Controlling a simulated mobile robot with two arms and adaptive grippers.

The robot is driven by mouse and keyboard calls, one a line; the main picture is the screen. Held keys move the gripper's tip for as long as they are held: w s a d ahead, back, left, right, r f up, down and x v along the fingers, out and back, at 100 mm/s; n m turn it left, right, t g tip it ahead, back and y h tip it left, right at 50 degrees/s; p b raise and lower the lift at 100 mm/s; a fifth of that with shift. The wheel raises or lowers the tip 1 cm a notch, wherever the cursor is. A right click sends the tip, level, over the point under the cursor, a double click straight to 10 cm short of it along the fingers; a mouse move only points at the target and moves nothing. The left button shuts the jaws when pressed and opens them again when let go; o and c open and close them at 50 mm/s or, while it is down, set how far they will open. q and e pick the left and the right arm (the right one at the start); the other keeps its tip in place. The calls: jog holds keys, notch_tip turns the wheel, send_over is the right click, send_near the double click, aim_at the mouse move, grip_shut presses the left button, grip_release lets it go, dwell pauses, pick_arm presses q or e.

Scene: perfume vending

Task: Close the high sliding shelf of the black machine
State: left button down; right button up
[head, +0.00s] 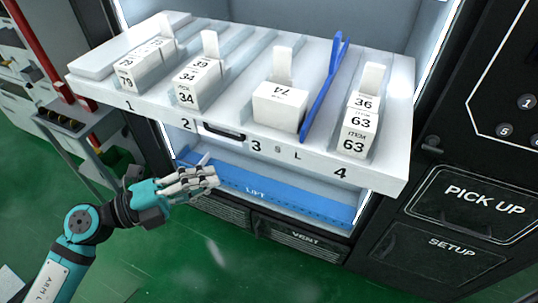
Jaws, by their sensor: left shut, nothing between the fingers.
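The white sliding shelf (225,136) is pulled out of the black machine (400,215). It has numbered lanes 1 to 4 along its front edge and a dark handle near the middle. Several white boxes stand in its lanes, among them a tilted box marked 74 (281,106). A blue divider (322,88) leans upright between lanes 3 and 4. My left gripper (215,178) is shut and empty, below the shelf's front edge and left of the handle in the picture. It appears apart from the shelf. My right gripper is not in view.
A blue lift tray (285,195) lies inside the machine below the shelf. The pick up panel (478,205) and keypad are at right. A cart with red posts (75,125) stands at left. Green floor in front is open.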

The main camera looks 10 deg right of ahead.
pick_arm(q)
jog(key=s+m+g, duration=0.1)
jog(key=s, duration=0.1)
jog(key=p, duration=0.4)
send_near(291, 147)
jog(key=s+d, duration=0.3)
jog(key=shift+w+d+p, duration=0.15)
jog(key=shift+w+d, duration=0.2)
jog(key=shift+w, duration=0.3)
jog(key=shift+w+d+p, duration=0.15)
jog(key=shift+w+d, duration=0.2)
jog(key=shift+w, duration=0.3)
jog(key=shift+w+d+p, duration=0.15)
jog(key=shift+w+d, duration=0.2)
jog(key=shift+w, duration=0.3)
